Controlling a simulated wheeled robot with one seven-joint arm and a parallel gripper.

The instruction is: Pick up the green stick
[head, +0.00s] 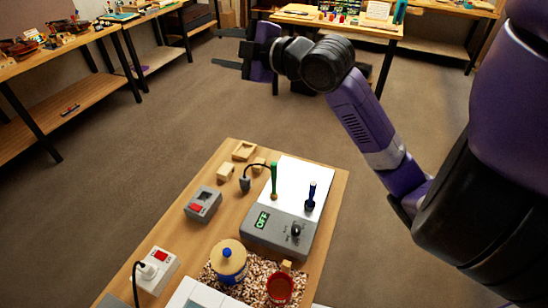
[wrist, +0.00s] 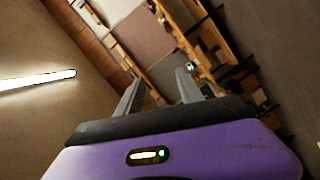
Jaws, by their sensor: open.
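The green stick (head: 274,180) stands upright at the back left of a device with a white plate and grey front, on the wooden bench in the head view. A dark blue stick (head: 311,196) stands to its right on the same device. My gripper (head: 228,49) is open and empty, raised well above and beyond the bench. Its two fingers also show in the wrist view (wrist: 158,88), pointing away toward the room. The green stick is not in the wrist view.
The device's grey front (head: 275,232) has a green display and a knob. Nearby are a grey box with a red switch (head: 203,203), wooden blocks (head: 226,172), a blue jar with a tan lid (head: 229,261) and a red cup (head: 280,287). Open floor surrounds the bench's far end.

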